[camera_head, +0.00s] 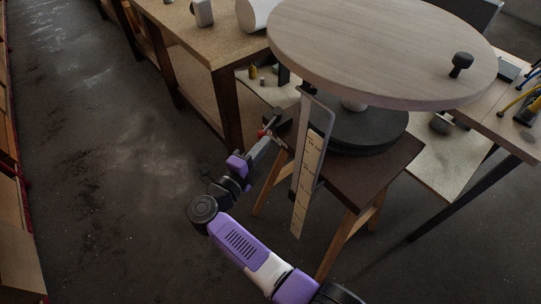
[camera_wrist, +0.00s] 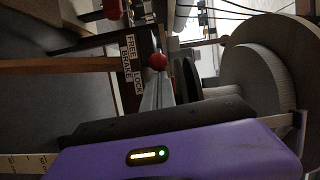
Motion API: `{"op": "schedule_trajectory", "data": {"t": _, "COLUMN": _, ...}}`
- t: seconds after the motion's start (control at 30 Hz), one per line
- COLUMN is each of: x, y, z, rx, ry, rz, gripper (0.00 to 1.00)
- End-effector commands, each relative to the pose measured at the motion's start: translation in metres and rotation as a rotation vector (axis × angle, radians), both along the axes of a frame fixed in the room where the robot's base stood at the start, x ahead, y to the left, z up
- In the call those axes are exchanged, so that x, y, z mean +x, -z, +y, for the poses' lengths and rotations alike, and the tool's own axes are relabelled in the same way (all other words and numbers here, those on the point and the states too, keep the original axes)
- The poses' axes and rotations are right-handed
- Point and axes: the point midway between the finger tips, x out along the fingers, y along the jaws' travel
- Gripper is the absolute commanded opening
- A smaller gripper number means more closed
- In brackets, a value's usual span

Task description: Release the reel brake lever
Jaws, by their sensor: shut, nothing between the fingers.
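The brake lever shows as a red ball knob (camera_head: 261,133) at the near left of the reel stand, and the knob is clearer in the wrist view (camera_wrist: 157,61). A label plate (camera_wrist: 133,62) reading FREE, LOCK and BRAKE lies just left of the knob there. My gripper (camera_head: 270,140) is shut and empty, with its fingertips close by the knob; in the wrist view the narrow fingers (camera_wrist: 157,80) point up toward it. I cannot tell whether they touch it. The reel's large round wooden disc (camera_head: 370,45) sits above the stand. The lever's shaft is mostly hidden.
A tall strip with a marked scale (camera_head: 307,175) hangs just right of my gripper. The stand's dark top (camera_head: 385,178) has wooden legs. A workbench (camera_head: 185,35) stands behind left; another table (camera_head: 510,130) is at right. Floor at left is clear.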

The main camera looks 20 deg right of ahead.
Motion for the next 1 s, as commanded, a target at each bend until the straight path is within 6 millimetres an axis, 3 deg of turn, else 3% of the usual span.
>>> {"op": "schedule_trajectory", "data": {"t": 0.03, "x": 0.005, "y": 0.008, "z": 0.006, "rx": 0.004, "ry": 0.03, "rz": -0.003, "gripper": 0.0}}
{"op": "schedule_trajectory", "data": {"t": 0.17, "x": 0.013, "y": 0.007, "z": 0.014, "rx": 0.003, "ry": 0.12, "rz": -0.002, "gripper": 0.0}}
{"op": "schedule_trajectory", "data": {"t": 0.6, "x": 0.046, "y": 0.005, "z": 0.035, "rx": 0.002, "ry": 0.11, "rz": -0.002, "gripper": 0.0}}
{"op": "schedule_trajectory", "data": {"t": 1.0, "x": 0.067, "y": 0.002, "z": 0.04, "rx": 0.001, "ry": 0.11, "rz": 0.0, "gripper": 0.0}}
